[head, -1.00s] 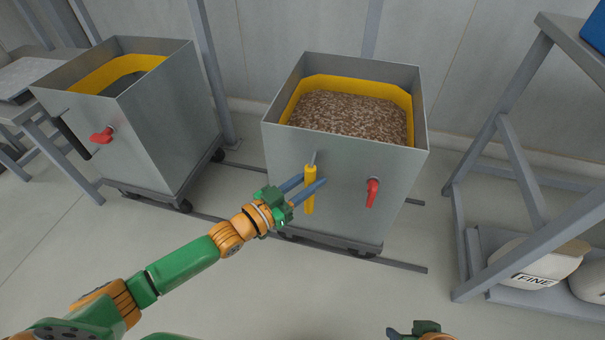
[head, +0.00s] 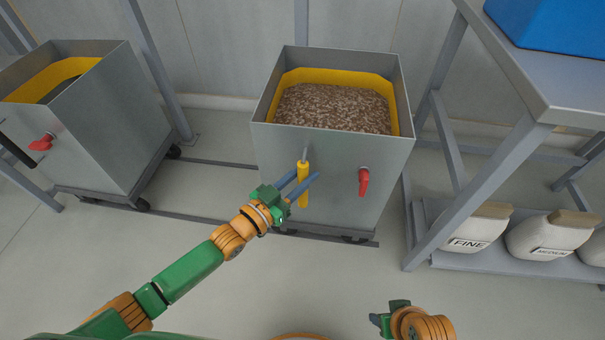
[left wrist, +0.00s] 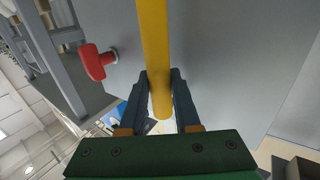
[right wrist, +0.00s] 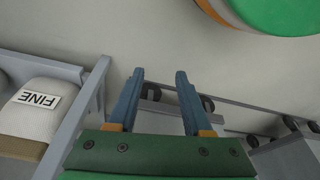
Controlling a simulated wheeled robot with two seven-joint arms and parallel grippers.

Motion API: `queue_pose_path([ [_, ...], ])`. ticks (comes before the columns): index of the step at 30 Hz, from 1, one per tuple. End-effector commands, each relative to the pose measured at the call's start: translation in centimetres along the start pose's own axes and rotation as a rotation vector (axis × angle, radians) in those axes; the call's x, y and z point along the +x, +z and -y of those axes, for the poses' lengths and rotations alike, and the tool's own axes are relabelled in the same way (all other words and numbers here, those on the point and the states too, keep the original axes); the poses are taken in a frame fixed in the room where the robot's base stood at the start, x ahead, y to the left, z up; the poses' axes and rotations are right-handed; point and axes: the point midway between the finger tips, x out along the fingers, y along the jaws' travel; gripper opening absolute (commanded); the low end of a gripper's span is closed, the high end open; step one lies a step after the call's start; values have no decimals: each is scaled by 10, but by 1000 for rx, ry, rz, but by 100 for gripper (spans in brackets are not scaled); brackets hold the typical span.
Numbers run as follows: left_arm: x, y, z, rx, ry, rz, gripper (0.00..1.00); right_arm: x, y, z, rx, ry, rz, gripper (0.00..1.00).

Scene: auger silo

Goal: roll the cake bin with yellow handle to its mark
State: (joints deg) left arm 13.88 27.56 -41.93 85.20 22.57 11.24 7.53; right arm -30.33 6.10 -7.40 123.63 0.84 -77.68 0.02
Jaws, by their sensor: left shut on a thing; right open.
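The cake bin (head: 335,150) is a grey wheeled box with a yellow inner rim and brown crumbly contents. It stands upright on floor rails in the head view, near their right end. Its upright yellow handle (head: 303,192) is on the front wall. My left gripper (head: 309,175) is shut on this handle, which also shows between the fingers in the left wrist view (left wrist: 155,50). My right gripper (right wrist: 160,76) is open and empty, low in front of the bin in the head view. I cannot make out a mark on the floor or rails.
A red lever (head: 364,181) sits right of the handle. Another grey bin (head: 110,140) with a red lever stands left. A grey rack (head: 470,180) with a blue box (head: 550,25) and labelled sacks (head: 475,228) stands close on the right. The front floor is clear.

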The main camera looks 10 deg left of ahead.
Motion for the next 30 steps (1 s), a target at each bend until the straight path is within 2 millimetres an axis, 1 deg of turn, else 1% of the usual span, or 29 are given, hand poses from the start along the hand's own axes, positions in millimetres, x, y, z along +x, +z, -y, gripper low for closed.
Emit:
queue_pose_path([
  [6,0,2,0,-1,1,5,0,0,0,0,0,0,-1,50],
  [7,0,2,0,-1,1,5,36,0,0,0,1,0,-1,50],
  [8,0,2,0,-1,1,5,43,0,0,0,1,0,-1,50],
  [16,0,1,0,0,0,2,43,0,-1,0,1,0,-2,50],
  [19,-5,0,0,-1,0,1,43,1,0,0,0,0,-2,50],
  [23,-22,-2,0,-1,0,4,43,15,7,0,-2,1,18,50],
  [30,-60,0,0,-1,0,6,43,39,20,0,-4,3,35,50],
])
